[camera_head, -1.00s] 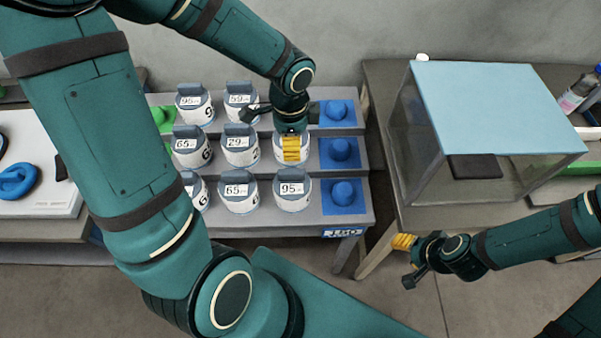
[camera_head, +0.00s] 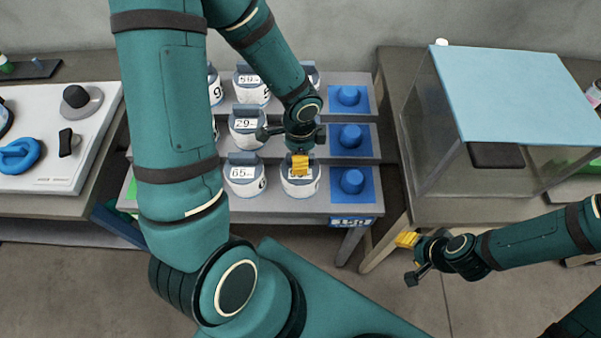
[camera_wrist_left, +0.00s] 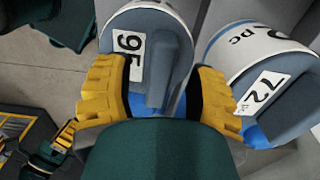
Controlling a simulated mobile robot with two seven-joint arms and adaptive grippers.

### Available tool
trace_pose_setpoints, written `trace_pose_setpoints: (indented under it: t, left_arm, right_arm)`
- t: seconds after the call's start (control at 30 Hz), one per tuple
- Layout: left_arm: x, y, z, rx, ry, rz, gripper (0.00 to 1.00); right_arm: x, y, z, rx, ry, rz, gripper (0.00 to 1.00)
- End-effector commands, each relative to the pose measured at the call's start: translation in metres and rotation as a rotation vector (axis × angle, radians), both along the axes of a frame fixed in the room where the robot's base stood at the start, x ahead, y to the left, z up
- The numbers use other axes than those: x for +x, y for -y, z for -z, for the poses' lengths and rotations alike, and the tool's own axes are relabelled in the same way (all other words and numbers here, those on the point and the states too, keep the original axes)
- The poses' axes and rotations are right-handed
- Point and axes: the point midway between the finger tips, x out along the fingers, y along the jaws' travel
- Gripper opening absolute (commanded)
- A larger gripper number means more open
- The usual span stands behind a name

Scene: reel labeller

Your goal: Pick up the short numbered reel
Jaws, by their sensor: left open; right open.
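White reels with grey tops and number labels stand in rows on a stepped grey rack (camera_head: 275,215). My left gripper (camera_head: 300,165) is open over the right reel of the front row (camera_head: 300,187), partly hiding its label. In the left wrist view, a reel labelled 95 (camera_wrist_left: 150,50) lies between the open yellow fingers, with its raised grey grip in the gap. A reel labelled 72 (camera_wrist_left: 265,80) is beside the right finger. The front row also holds a reel labelled 65 (camera_head: 245,175). My right gripper (camera_head: 405,239) is open and empty, low at the right.
Blue pads with round knobs (camera_head: 352,182) line the rack's right side. A clear box with a light blue lid (camera_head: 515,95) stands on a table at the right. A white panel with knobs (camera_head: 60,135) is at the left. My left arm hides part of the rack.

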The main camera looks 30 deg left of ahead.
Motion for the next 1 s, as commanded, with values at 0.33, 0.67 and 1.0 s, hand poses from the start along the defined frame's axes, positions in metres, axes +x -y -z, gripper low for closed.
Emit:
trace_pose_setpoints:
  t: [0.33, 0.67, 1.0]
  left_arm:
    - [0.0004, 0.0002, 0.0061, 0.000, 0.001, -0.001, 0.54]
    - [0.0002, 0.0003, 0.0062, -0.001, 0.001, 0.000, 0.00]
    - [-0.0001, 0.0004, 0.0031, -0.001, 0.001, -0.001, 0.00]
  right_arm:
    - [-0.0011, -0.0003, 0.0017, 0.001, -0.002, -0.002, 0.47]
    - [-0.0010, -0.0002, 0.0017, 0.001, -0.001, -0.002, 0.47]
    - [-0.0006, -0.0001, 0.0004, 0.001, -0.001, -0.002, 0.47]
